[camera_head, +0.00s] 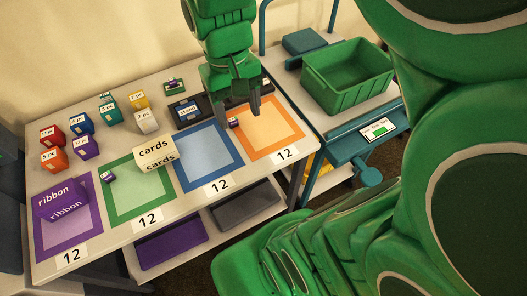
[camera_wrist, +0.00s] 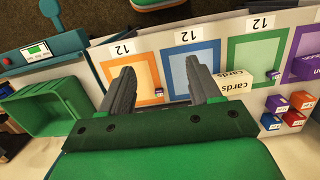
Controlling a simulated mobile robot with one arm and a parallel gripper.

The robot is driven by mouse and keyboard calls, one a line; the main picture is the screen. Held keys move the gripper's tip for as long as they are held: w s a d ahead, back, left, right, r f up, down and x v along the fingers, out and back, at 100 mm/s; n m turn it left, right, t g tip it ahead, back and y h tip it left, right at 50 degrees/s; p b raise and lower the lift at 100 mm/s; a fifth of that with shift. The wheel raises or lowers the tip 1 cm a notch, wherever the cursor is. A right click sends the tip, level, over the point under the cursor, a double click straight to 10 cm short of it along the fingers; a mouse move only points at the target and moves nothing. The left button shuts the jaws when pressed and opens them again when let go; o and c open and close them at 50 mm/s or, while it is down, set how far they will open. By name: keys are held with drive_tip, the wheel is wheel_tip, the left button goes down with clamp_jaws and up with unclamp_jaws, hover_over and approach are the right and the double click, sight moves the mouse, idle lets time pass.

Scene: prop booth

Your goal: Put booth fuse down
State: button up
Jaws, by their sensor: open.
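A small purple block with a pale label (camera_head: 233,122) sits at the left edge of the orange-bordered mat (camera_head: 290,137); I cannot read whether it is the booth fuse. In the wrist view this block (camera_wrist: 158,92) shows between my fingers, with a gap on each side. A similar small block (camera_head: 108,176) lies on the green-bordered mat (camera_head: 127,212). My gripper (camera_head: 238,108) is open and empty, fingers pointing down just above the orange mat's left side; its spread fingers also show in the wrist view (camera_wrist: 160,68).
A blue-bordered mat (camera_head: 215,182), a cards box (camera_head: 156,152) and a purple ribbon box (camera_head: 62,201) lie to the left. Several small coloured boxes stand behind. A green crate (camera_head: 345,96) sits on a cart at right. Most of the orange mat is clear.

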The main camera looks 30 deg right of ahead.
drive_tip(key=s+f, duration=0.2)
drive_tip(key=s, duration=0.8)
drive_tip(key=shift+f, duration=0.15)
drive_tip(key=shift+s, duration=0.1)
drive_tip(key=o, duration=0.7)
drive_tip(key=w+a+r+n, duration=0.2)
drive_tip(key=w+r+n, duration=0.1)
drive_tip(key=w, duration=0.4)
drive_tip(key=shift+r+n, duration=0.15)
drive_tip(key=shift+n, duration=0.25)
drive_tip(key=w+a+r+n+t, duration=0.1)
drive_tip(key=w+a+r+n, duration=0.3)
drive_tip(key=w+a+n, duration=0.6)
drive_tip(key=w+a+r+n+t, duration=0.1)
drive_tip(key=w+a+r+n, duration=0.3)
drive_tip(key=w+a, duration=0.75)
drive_tip(key=w+d+f, duration=0.2)
drive_tip(key=d+f, duration=0.1)
drive_tip(key=f, duration=0.7)
drive_tip(key=shift+f, duration=0.25)
